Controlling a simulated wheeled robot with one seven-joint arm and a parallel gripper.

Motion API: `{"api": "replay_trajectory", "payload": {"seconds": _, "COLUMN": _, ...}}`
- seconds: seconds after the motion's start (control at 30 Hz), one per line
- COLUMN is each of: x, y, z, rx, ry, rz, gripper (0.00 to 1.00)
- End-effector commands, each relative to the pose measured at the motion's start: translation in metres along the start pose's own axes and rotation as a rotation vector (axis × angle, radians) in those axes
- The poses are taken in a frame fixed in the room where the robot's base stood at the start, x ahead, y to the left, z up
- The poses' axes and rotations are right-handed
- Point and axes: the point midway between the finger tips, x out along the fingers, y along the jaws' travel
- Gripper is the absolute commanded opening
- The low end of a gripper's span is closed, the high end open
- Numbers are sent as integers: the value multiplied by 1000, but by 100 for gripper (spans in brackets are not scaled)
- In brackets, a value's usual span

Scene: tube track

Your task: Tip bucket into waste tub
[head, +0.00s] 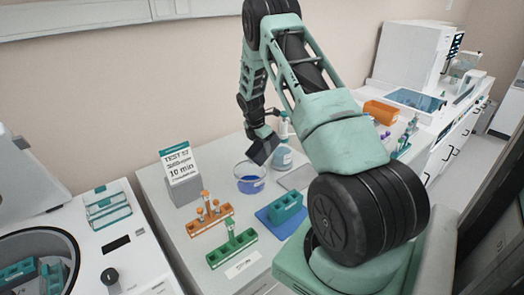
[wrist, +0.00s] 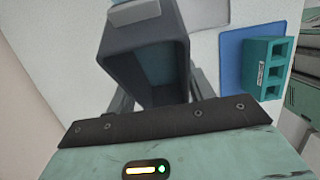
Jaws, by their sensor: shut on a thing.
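My gripper (head: 261,136) is shut on a dark grey, box-shaped bucket (head: 263,151). In the wrist view the bucket (wrist: 121,55) sits between the fingers of my gripper (wrist: 160,93), and I see into its dark, bluish hollow. I cannot tell whether anything is inside. The bucket is tilted in the head view. A clear round tub (head: 250,178) with blue contents stands on the bench just below and left of the bucket, apparently apart from it. It is the only tub I can make out, and it does not clearly show in the wrist view.
A sign (head: 180,165) stands left of the tub. Orange (head: 211,219) and green (head: 232,247) tube racks are in front. A teal rack (head: 286,208) on a blue mat is to the right, and a spray bottle (head: 283,150) is close behind the bucket.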

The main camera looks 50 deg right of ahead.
Motion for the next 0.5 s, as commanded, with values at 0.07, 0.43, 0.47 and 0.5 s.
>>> {"api": "replay_trajectory", "payload": {"seconds": 0.07, "x": 4, "y": 1, "z": -4, "rx": -7, "ry": -61, "rz": 1, "gripper": 27}}
{"api": "replay_trajectory", "payload": {"seconds": 0.43, "x": 1, "y": 1, "z": -13, "rx": -6, "ry": -311, "rz": 3, "gripper": 27}}
{"api": "replay_trajectory", "payload": {"seconds": 0.47, "x": 1, "y": 1, "z": -14, "rx": -5, "ry": -332, "rz": 1, "gripper": 27}}
{"api": "replay_trajectory", "payload": {"seconds": 0.5, "x": 1, "y": 1, "z": -15, "rx": -6, "ry": -360, "rz": 1, "gripper": 27}}
